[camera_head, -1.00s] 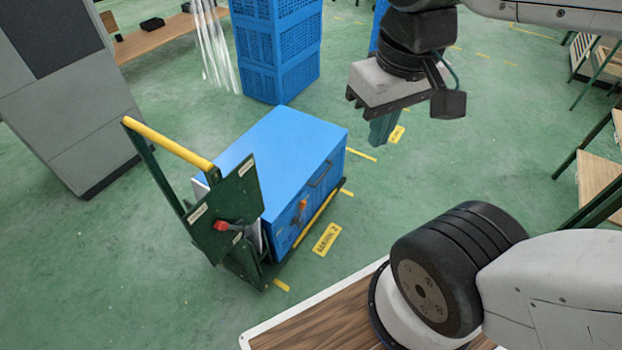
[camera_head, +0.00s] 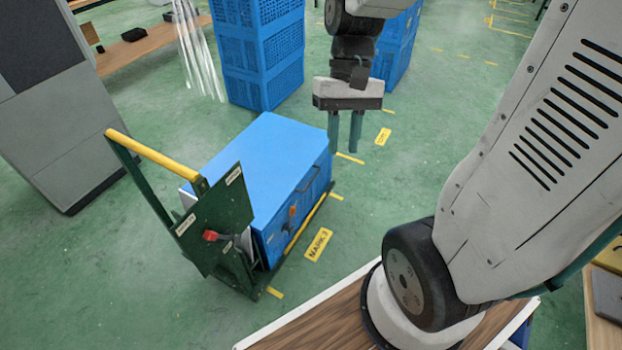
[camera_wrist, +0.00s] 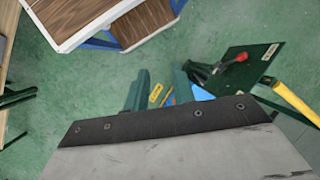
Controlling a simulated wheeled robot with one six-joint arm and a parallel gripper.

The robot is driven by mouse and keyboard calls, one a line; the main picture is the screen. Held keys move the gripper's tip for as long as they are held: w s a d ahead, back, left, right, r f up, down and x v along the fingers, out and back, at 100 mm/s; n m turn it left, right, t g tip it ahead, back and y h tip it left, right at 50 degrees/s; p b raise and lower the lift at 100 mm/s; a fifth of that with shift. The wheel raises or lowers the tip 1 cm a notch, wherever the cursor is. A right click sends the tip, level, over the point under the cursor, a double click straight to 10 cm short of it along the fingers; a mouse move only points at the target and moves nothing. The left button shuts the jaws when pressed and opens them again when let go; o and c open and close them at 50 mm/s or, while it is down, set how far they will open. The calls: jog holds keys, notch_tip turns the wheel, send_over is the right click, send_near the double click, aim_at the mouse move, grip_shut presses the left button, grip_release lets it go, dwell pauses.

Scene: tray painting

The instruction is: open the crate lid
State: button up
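The blue crate (camera_head: 285,228) sits on a green cart (camera_head: 215,222) left of centre in the head view. Its flat blue lid (camera_head: 260,160) is down on top. A dark handle (camera_head: 308,182) and an orange latch-like part (camera_head: 292,212) are on its front side. My gripper (camera_head: 345,145) is beyond the crate's far right corner in the picture, pointing down, with its two green fingers apart and nothing between them. In the wrist view my gripper (camera_wrist: 160,88) also shows its fingers apart. A small blue piece of the crate (camera_wrist: 203,94) shows past the right finger; most is hidden.
The cart's yellow push bar (camera_head: 155,155) rises at the crate's left. Stacked blue crates (camera_head: 258,60) stand behind. A grey cabinet (camera_head: 60,120) is at left. Green floor (camera_head: 375,200) lies clear to the crate's right. A wood-topped surface (camera_head: 320,325) is in front.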

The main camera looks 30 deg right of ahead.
jog(key=w+d+f+m+y, duration=0.3)
jog(key=w+f+y, duration=0.3)
jog(key=w+f, duration=0.6)
jog(key=m+t+h, duration=0.1)
jog(key=m+t, duration=0.5)
jog(key=t, duration=1.1)
send_near(313, 178)
jog(key=f+x, duration=0.1)
jog(key=x, duration=0.9)
jog(key=shift+r, duration=0.2)
grip_shut()
